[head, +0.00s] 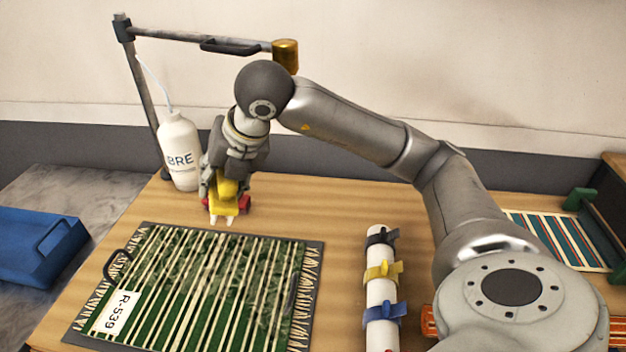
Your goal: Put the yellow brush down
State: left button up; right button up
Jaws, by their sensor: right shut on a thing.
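My right gripper (222,195) reaches down from above, near the white bottle, at the back left of the wooden table (330,215). It is shut on the yellow brush (226,198), whose pale bristles point down. The brush is just behind the far edge of the green striped rug (200,285). I cannot tell whether the bristles touch the table. The gripper's fingers hide part of the brush. My left gripper is not in view.
A white bottle (179,150) marked BRE stands by a metal post. A white roll (380,285) with coloured clips lies right of the rug. A blue bin (35,245) is at the far left. Bare wood shows between rug and roll.

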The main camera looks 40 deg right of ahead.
pick_arm(q)
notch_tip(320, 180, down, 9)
jog(key=b, duration=0.8)
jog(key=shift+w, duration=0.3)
pick_arm(e)
jog(key=s+d+f+n+g+y, duration=0.1)
jog(key=d+f+n+g, duration=0.1)
jog(key=d+f+n, duration=0.6)
jog(key=shift+d+f+n, duration=0.25)
jog(key=shift+f+n, duration=0.8)
jog(key=shift+n, duration=1.95)
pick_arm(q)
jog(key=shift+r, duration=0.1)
